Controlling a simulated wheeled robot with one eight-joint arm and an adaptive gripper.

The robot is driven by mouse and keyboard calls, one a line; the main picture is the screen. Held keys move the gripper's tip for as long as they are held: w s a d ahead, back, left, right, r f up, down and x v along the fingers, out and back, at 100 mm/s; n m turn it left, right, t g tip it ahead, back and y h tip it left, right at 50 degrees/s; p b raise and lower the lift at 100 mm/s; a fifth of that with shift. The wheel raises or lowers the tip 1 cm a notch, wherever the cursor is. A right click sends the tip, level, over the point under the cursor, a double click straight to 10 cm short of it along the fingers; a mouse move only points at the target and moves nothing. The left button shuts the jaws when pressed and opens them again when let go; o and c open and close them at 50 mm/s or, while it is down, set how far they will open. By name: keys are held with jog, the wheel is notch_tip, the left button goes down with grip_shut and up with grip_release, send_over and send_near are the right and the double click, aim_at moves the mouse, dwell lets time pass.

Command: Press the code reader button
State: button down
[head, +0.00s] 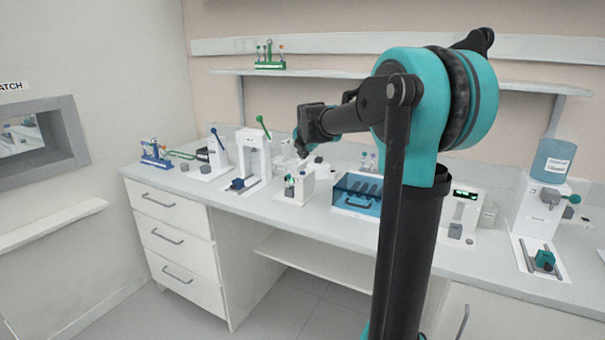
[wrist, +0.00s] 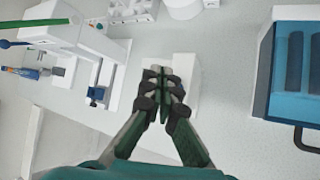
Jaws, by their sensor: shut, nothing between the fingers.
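My gripper (head: 303,154) is shut and empty. In the head view it points down above a small white device (head: 308,186) in the middle of the bench. That device looks like the code reader, but I read no label on it. Small dark and green parts (head: 290,187) show at its left side. In the wrist view the closed fingertips (wrist: 162,72) lie over the white top of the device (wrist: 188,72). The fingers cover part of it, and I cannot make out a button. Whether the fingertips touch the device I cannot tell.
A blue-fronted box (head: 350,204) stands just right of the device; it also shows in the wrist view (wrist: 285,95). A white press with a green lever (head: 254,160) stands to the left. A device with a green display (head: 461,210) is further right. A shelf (head: 330,75) runs above.

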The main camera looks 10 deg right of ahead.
jog(key=shift+r, duration=0.9)
jog(key=s+d+f+m+g, duration=0.1)
jog(key=s+f+m, duration=0.3)
jog(key=s, duration=0.3)
jog(key=s+d+f+m, duration=0.1)
jog(key=s+f+m, duration=0.4)
jog(key=s+f, duration=0.1)
jog(key=s+d+f+m+g, duration=0.1)
jog(key=s+f+m, duration=0.4)
jog(key=s, duration=0.2)
jog(key=shift+s+d+f+g, duration=0.1)
jog(key=shift+s+f+g, duration=0.2)
jog(key=shift+s+f, duration=0.1)
jog(key=s+f+m+g, duration=0.1)
jog(key=s+f+m, duration=0.5)
jog(key=s, duration=0.4)
jog(key=s+f+m+g, duration=0.1)
jog(key=s+f+m, duration=0.6)
jog(key=s, duration=0.3)
jog(key=shift+d, duration=0.4)
